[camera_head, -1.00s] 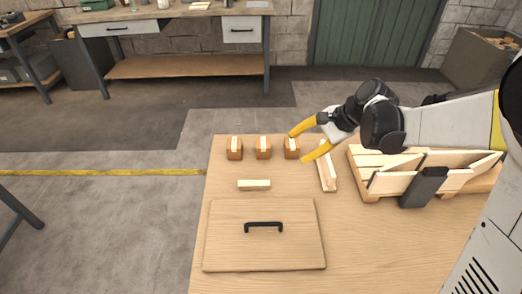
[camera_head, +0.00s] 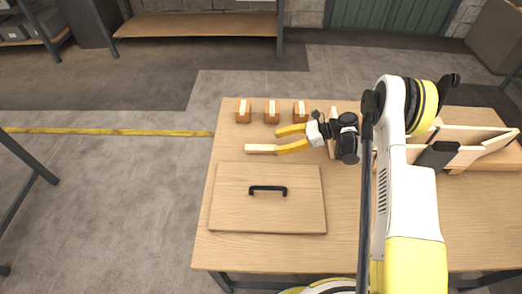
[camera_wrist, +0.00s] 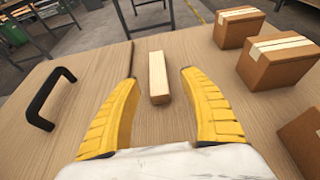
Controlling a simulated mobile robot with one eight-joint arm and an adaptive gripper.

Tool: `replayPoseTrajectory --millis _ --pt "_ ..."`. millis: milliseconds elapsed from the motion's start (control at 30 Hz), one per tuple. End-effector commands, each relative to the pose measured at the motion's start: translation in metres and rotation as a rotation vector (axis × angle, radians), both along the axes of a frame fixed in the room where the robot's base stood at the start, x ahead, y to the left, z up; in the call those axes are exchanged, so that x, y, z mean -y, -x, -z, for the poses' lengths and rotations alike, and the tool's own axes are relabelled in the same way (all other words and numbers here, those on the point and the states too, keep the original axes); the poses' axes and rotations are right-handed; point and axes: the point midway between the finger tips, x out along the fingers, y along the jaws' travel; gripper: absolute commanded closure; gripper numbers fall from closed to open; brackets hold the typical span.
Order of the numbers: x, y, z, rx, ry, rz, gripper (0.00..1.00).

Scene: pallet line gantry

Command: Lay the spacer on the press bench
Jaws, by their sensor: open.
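A short pale wooden block, which looks like the spacer (camera_head: 260,149), lies flat on the wooden worktable (camera_head: 215,245). In the wrist view the spacer (camera_wrist: 157,72) is ahead, between the two yellow fingers, with a gap on each side. My gripper (camera_head: 277,141) is open and empty, reaching in from the right. In the head view one fingertip overlaps the spacer's right end; I cannot tell how high it is above it. Which surface is the press bench is not marked in these views.
A board with a black handle (camera_head: 268,214) lies just in front of the spacer. Several brown blocks with pale strips (camera_head: 272,111) stand behind it. A slatted wooden pallet (camera_head: 460,145) is at right.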

Motion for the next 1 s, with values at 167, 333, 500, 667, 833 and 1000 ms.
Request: replayPoseTrajectory --millis 167,333,500,667,833,1000 --pt "-0.022 0.000 0.011 0.001 0.001 -0.002 0.48" --pt "-0.035 0.002 0.021 0.002 0.001 -0.001 0.48" --pt "-0.060 0.004 0.034 0.002 0.002 -0.003 0.48" --pt "-0.068 0.003 0.035 0.003 0.002 0.001 0.48" --pt "-0.068 0.003 0.034 0.003 0.002 0.001 0.58" --pt "-0.068 0.003 0.034 0.003 0.002 0.001 1.00"
